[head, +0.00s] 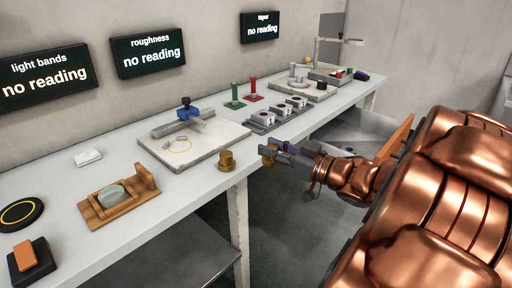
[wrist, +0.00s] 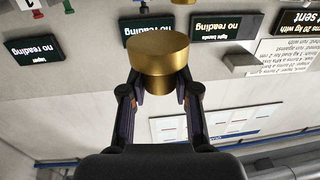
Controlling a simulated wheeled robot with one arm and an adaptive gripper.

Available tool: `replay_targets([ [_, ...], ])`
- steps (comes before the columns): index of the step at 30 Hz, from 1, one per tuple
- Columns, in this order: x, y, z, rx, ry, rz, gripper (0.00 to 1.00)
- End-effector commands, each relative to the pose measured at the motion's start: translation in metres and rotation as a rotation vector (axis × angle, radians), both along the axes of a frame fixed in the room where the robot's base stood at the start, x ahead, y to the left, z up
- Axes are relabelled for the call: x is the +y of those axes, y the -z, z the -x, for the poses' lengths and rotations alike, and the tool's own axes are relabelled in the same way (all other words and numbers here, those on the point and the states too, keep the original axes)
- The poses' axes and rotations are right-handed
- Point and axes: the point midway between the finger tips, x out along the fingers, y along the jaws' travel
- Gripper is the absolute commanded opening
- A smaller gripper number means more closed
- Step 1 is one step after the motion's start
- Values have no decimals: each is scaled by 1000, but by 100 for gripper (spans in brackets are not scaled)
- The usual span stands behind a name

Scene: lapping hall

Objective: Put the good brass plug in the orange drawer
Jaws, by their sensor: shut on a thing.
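My gripper (head: 278,152) is shut on a brass plug (wrist: 158,52), held in the air just off the bench's front edge. The held plug also shows at the fingertips in the head view (head: 268,157). A second brass plug (head: 227,161) stands upright on the bench edge, left of my gripper and apart from it. An orange panel (head: 395,138) shows beyond my wrist, with a grey open surface to its left; it looks like the front of a pulled-out drawer, partly hidden by my arm. Which plug is good cannot be told from these frames.
The long white bench (head: 65,208) carries a stone plate (head: 195,142), a wooden cradle (head: 118,200) with a grey stone, green (head: 235,96) and red (head: 253,90) stands, and a row of grey blocks (head: 280,114). The wall displays (head: 148,54) say "no reading". Open floor lies below my gripper.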

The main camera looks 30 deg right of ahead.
Motion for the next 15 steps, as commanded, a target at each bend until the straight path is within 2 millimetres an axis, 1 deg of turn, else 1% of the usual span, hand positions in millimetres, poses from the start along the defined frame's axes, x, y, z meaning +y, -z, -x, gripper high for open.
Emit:
replay_targets([
  [5,-1,-4,-4,-3,-1,-2,0],
  [9,-4,-7,-12,-8,-3,-5,0],
  [15,-8,-4,-25,-1,-2,-3,0],
])
